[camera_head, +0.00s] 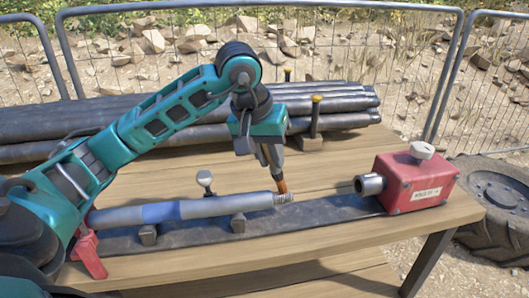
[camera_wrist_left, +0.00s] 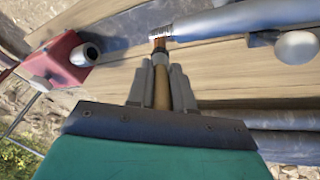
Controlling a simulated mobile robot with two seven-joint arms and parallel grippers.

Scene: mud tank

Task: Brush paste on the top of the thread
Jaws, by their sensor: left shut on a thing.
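My left gripper (camera_head: 270,158) points down over the bench and is shut on a brush (camera_head: 281,186). The brush's brown tip is at the thread (camera_head: 284,198) on the right end of the grey pipe (camera_head: 215,205). In the left wrist view the brush (camera_wrist_left: 161,90) stands between the fingers of the left gripper (camera_wrist_left: 161,85), and its tip meets or nearly meets the thread (camera_wrist_left: 160,33). I cannot tell if they touch. No paste can be made out. My right gripper is not in view.
A red box (camera_head: 415,182) with a metal socket (camera_head: 369,185) stands right of the thread, with a gap between. The pipe lies on a dark rail (camera_head: 330,208) with clamps. A stack of dark pipes (camera_head: 80,125) lies behind on the wooden table (camera_head: 330,160).

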